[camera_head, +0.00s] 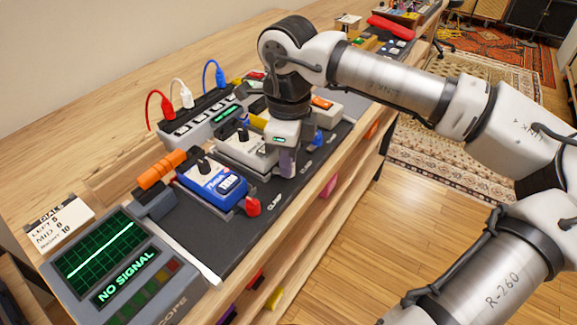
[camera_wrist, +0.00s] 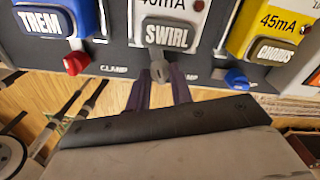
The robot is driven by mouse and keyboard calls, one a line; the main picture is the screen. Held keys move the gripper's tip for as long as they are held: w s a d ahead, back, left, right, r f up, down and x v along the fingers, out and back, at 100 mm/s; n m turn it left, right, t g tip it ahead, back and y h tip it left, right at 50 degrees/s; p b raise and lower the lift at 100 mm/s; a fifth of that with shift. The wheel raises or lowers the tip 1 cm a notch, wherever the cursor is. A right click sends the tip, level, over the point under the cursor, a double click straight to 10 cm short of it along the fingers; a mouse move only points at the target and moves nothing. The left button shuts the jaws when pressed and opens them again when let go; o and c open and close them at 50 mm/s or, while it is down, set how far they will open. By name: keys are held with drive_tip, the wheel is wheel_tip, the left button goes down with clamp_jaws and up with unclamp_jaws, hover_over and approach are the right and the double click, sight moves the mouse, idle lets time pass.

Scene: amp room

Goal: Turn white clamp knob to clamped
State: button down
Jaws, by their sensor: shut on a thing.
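The white clamp knob (camera_wrist: 159,68) shows in the wrist view as a small greyish-white piece at the front edge of the board, below the white SWIRL pedal (camera_wrist: 166,10). My gripper (camera_wrist: 160,80) has its two purple fingers on either side of the knob, shut on it. Its narrow part points toward my palm. In the head view my gripper (camera_head: 287,162) reaches down in front of the white pedal (camera_head: 246,150), and its body hides the knob there.
A red knob (camera_wrist: 76,63) sits by the blue TREM pedal (camera_wrist: 50,22), a blue knob (camera_wrist: 236,79) by the yellow CHORUS pedal (camera_wrist: 265,30). In the head view, a scope reading NO SIGNAL (camera_head: 105,262) stands at the near left. Coloured cables rise behind the pedals.

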drive_tip(key=shift+m+b, duration=1.05)
drive_tip(key=shift+m, duration=0.95)
drive_tip(key=c, duration=1.5)
unclamp_jaws()
wheel_tip(320, 180, up, 14)
drive_tip(key=shift+f+p, duration=0.1)
drive_tip(key=shift+p, duration=0.45)
